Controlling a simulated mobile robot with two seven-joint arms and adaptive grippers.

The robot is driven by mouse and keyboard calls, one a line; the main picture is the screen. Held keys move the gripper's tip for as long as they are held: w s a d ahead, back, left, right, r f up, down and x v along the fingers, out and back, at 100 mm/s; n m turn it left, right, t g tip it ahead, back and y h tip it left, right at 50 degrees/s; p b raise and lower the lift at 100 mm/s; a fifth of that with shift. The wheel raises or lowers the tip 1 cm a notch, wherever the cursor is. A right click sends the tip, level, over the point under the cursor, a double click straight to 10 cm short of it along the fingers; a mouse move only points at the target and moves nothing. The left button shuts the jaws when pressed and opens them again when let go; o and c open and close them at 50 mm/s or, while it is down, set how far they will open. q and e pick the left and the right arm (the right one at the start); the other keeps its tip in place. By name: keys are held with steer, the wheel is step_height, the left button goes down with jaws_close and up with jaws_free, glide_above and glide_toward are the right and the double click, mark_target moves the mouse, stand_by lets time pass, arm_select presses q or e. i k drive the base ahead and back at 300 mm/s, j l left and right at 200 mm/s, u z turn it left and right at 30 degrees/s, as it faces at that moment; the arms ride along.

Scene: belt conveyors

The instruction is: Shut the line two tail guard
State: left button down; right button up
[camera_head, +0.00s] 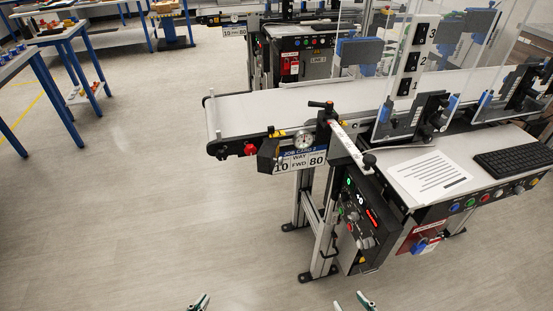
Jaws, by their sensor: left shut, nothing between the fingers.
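My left gripper (198,302) is shut and empty at the bottom edge. My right gripper (352,302) shows two separated fingertips, open and empty. Both are over the floor, well in front of the conveyor.
A black-knobbed lever (345,137) crosses the belt side. A control panel (360,218) and a desk with paper (430,177) and keyboard (512,159) stand right. Clear guards (403,75) rise over the belt. The floor (150,210) at left is free.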

mark_target(268, 156)
steer(key=j+z, duration=0.25)
steer(key=z, duration=0.15)
steer(key=i+j+z, duration=0.1)
steer(key=j+z, duration=0.4)
steer(key=z, duration=0.25)
steer(key=j+z, duration=0.35)
steer(key=i+l+u, duration=0.1)
steer(key=u, duration=0.3)
steer(key=i+l+u, duration=0.1)
steer(key=l+u, duration=0.4)
steer(key=u, duration=0.25)
steer(key=i+l+u, duration=0.1)
steer(key=l+u, duration=0.25)
steer(key=j+z, duration=0.25)
steer(key=j, duration=0.15)
